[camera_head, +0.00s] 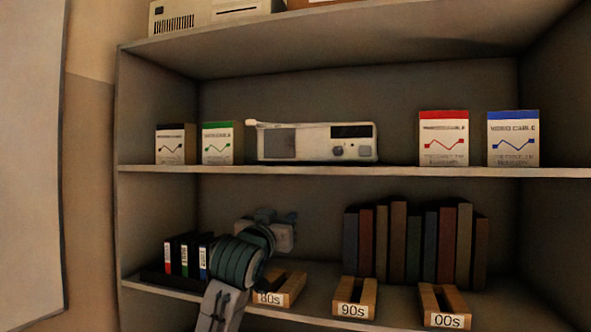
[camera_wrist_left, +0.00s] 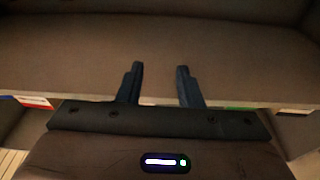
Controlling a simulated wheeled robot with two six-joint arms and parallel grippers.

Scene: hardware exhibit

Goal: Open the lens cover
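A white boxy device (camera_head: 315,142) sits on the middle shelf, with a dark panel, a round dial-like part and a grey square on its front. I cannot make out a lens cover on it. My left gripper (camera_head: 277,215) is in front of the lower shelf, below the device and apart from it. The left wrist view shows its two dark fingers (camera_wrist_left: 159,70) spread apart with nothing between them. A plain brown shelf surface lies beyond them. My right gripper is in neither view.
Two small boxes (camera_head: 222,143) stand left of the device, and a red-topped box (camera_head: 443,138) and a blue-topped box (camera_head: 513,138) stand right. The lower shelf holds books (camera_head: 398,240), black cases (camera_head: 175,255) and labelled wooden holders (camera_head: 355,297). The middle shelf edge (camera_head: 350,171) lies above my gripper.

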